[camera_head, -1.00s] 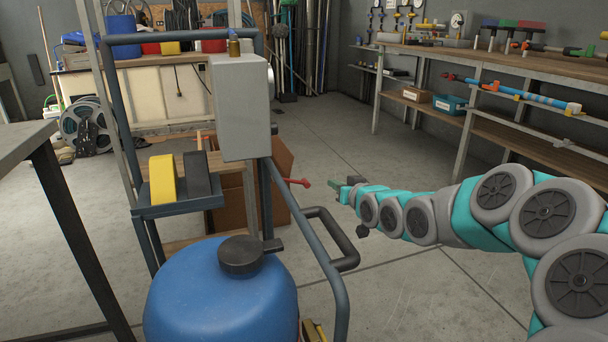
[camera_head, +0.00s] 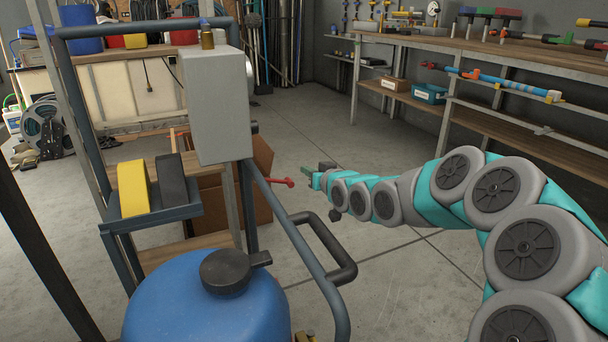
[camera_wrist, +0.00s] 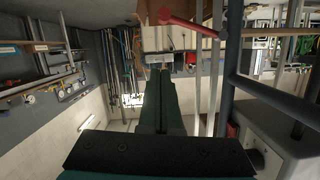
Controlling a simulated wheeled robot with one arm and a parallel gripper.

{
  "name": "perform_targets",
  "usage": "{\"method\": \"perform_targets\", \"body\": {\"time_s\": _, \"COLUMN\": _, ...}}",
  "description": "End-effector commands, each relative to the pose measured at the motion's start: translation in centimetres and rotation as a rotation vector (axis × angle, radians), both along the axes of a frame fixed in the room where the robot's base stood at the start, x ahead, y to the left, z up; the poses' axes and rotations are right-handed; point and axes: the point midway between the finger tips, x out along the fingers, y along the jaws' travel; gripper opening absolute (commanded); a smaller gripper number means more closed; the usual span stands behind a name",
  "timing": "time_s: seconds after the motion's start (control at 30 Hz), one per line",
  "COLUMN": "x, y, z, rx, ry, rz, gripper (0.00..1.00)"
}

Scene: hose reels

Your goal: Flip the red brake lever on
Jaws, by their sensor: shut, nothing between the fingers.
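The red brake lever (camera_head: 280,183) sticks out to the right from beside the grey box (camera_head: 219,105) on the cart frame. Its rounded end points right. In the wrist view the red lever (camera_wrist: 192,26) crosses the top, slanting, beyond the fingertips and a little right of them. My gripper (camera_head: 306,171) is shut and empty. In the head view its tips show just right of and slightly above the lever's end, with a small gap in the picture. In the wrist view my gripper's dark green fingers (camera_wrist: 160,72) lie together. The depth between tips and lever is hard to judge.
A dark handle bar (camera_head: 328,245) and the blue tank (camera_head: 200,305) stand below the lever. A cardboard box (camera_head: 245,180) lies behind it. A yellow block (camera_head: 132,188) sits on the cart's shelf. Open floor lies right of the cart, before the workbench (camera_head: 510,60).

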Motion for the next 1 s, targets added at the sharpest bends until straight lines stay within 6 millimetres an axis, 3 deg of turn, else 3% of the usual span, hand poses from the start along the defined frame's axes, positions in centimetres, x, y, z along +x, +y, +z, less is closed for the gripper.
{"method": "perform_targets", "body": {"time_s": 0.3, "x": 4.6, "y": 2.2, "z": -1.2, "rx": -0.002, "ry": -0.001, "rz": 0.002, "gripper": 0.00}}
{"method": "perform_targets", "body": {"time_s": 0.6, "x": 7.4, "y": 3.5, "z": -1.9, "rx": -0.001, "ry": -0.003, "rz": 0.001, "gripper": 0.00}}
{"method": "perform_targets", "body": {"time_s": 1.0, "x": 7.4, "y": 4.0, "z": -5.8, "rx": -0.001, "ry": 0.001, "rz": -0.001, "gripper": 0.00}}
